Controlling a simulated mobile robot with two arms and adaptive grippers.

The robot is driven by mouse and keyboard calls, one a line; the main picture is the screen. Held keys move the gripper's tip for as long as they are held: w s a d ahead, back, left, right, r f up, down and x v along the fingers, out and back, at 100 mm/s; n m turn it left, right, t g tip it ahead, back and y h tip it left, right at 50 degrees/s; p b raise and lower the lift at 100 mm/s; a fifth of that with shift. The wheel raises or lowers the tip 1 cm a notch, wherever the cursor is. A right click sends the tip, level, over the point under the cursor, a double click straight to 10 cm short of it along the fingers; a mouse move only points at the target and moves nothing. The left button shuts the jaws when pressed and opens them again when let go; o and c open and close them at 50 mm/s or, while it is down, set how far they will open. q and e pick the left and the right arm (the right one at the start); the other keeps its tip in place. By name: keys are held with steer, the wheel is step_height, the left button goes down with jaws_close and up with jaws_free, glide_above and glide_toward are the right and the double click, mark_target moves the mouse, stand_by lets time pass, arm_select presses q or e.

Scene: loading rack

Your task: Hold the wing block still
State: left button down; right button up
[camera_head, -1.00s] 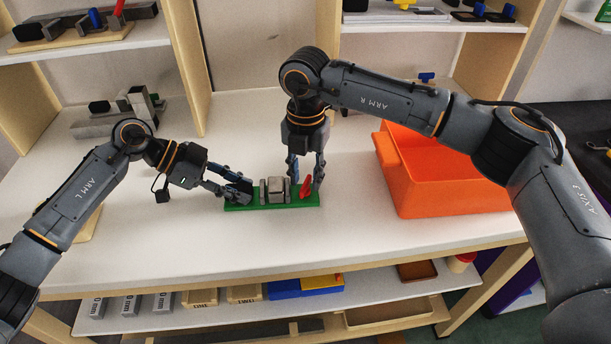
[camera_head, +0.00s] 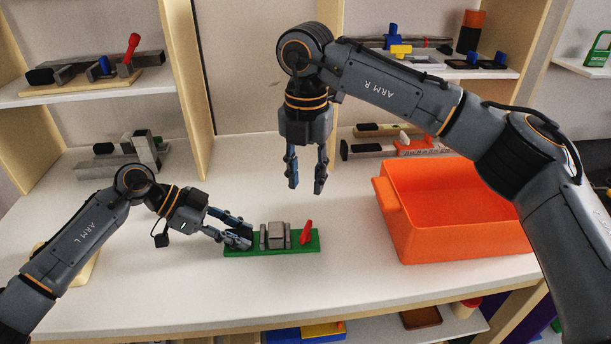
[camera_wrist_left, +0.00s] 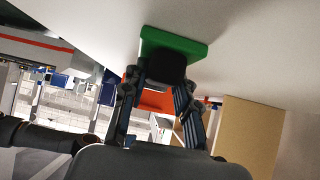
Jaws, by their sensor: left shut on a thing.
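The wing block, a green base (camera_head: 272,251) with a dark end piece at its left, a grey block (camera_head: 276,236) in the middle and a red lever (camera_head: 307,232) at its right, lies flat on the white table. My left gripper (camera_head: 238,238) is shut on the dark end piece, and its fingers partly hide that piece. In the left wrist view the green base (camera_wrist_left: 172,39) shows beyond the fingers of my left gripper (camera_wrist_left: 160,82). My right gripper (camera_head: 306,184) is open and empty, above and behind the block, apart from it.
An orange bin (camera_head: 450,245) stands on the table to the right. Shelves at the back hold tools and other assemblies. A grey metal fixture (camera_head: 125,158) stands at the back left. The table's front edge is clear.

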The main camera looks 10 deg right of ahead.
arm_select(q)
steer(key=c, duration=1.1)
jaws_free()
steer(key=shift+f, duration=0.1)
steer(key=shift+o, duration=0.8)
